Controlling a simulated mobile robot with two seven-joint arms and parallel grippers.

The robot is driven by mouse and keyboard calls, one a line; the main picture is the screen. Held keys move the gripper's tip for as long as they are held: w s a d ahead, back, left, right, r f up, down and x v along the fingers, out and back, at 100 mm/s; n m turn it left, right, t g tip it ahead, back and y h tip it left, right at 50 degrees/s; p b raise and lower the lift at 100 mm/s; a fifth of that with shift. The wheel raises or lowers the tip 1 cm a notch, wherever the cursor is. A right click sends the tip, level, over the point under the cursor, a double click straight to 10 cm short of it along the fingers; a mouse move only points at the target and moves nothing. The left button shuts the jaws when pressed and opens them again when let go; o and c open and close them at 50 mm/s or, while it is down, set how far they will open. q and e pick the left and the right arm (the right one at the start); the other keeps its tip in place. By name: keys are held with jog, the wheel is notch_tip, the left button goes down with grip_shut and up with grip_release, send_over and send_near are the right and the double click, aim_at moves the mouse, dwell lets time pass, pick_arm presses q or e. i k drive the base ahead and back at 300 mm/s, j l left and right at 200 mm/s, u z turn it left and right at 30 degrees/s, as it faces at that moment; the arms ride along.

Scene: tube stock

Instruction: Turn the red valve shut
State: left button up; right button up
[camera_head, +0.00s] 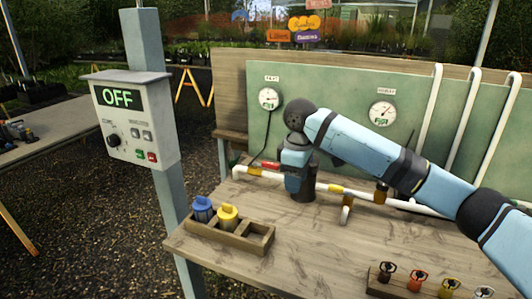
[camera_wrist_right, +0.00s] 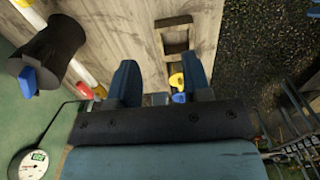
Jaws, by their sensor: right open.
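The red valve (camera_head: 270,165) is on the white pipe run on the bench, just left of my right gripper (camera_head: 293,183) in the head view. My right gripper hangs over the pipe and hides part of it. In the right wrist view the red valve (camera_wrist_right: 83,90) shows outside the jaws, left of the left finger. The fingers (camera_wrist_right: 160,80) are spread with nothing held between them. I cannot tell the height of the fingers over the pipe. My left gripper is not in view.
A dark cylindrical body (camera_wrist_right: 45,50) with a blue part stands close beside the pipe. A wooden crate (camera_head: 262,238) holds a blue and a yellow piece. A rack with several coloured clips (camera_head: 417,279) is at front right. The control box (camera_head: 128,120) reads OFF.

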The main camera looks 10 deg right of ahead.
aim_at(274, 166)
jog(key=i, duration=1.05)
